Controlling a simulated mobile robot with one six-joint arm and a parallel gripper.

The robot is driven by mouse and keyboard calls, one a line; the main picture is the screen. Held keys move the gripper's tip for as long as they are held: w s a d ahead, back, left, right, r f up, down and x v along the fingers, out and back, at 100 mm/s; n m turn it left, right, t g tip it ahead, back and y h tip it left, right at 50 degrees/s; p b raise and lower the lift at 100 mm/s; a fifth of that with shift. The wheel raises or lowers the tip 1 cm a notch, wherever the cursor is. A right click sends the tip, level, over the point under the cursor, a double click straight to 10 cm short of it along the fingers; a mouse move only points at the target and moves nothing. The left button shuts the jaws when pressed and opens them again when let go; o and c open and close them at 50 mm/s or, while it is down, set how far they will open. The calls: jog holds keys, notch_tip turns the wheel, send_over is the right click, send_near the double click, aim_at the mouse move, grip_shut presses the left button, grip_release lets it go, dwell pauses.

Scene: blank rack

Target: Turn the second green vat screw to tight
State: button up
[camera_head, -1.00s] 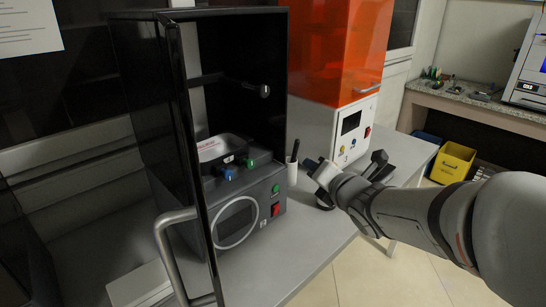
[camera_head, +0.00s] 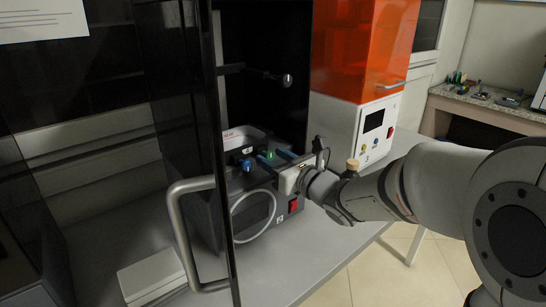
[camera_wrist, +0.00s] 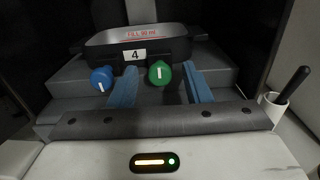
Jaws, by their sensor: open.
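The green vat screw (camera_wrist: 159,73) is a round knob with a white, nearly upright mark, at the front right of the black vat (camera_wrist: 178,48). In the head view, its green (camera_head: 270,154) shows by my fingers. My gripper (camera_wrist: 161,78) is open, its blue fingers reaching toward the vat, one on each side of the green screw. A gap shows between each finger and the knob; I cannot tell the depth exactly. A blue screw (camera_wrist: 102,79) with a white mark sits left of my left finger. A label "4" (camera_wrist: 134,55) is between the screws.
The open dark door (camera_head: 220,150) with its metal handle (camera_head: 183,240) stands left of my arm. A white cup with a black pen (camera_wrist: 283,98) is at the right. An orange-topped machine (camera_head: 365,50) stands behind. The vat reads "FILL 90 ml".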

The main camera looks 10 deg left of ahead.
jog(key=shift+w+a, duration=0.25)
jog(key=shift+a, duration=0.1)
jog(key=shift+c, duration=0.4)
jog(key=c, duration=0.9)
jog(key=shift+o, duration=0.2)
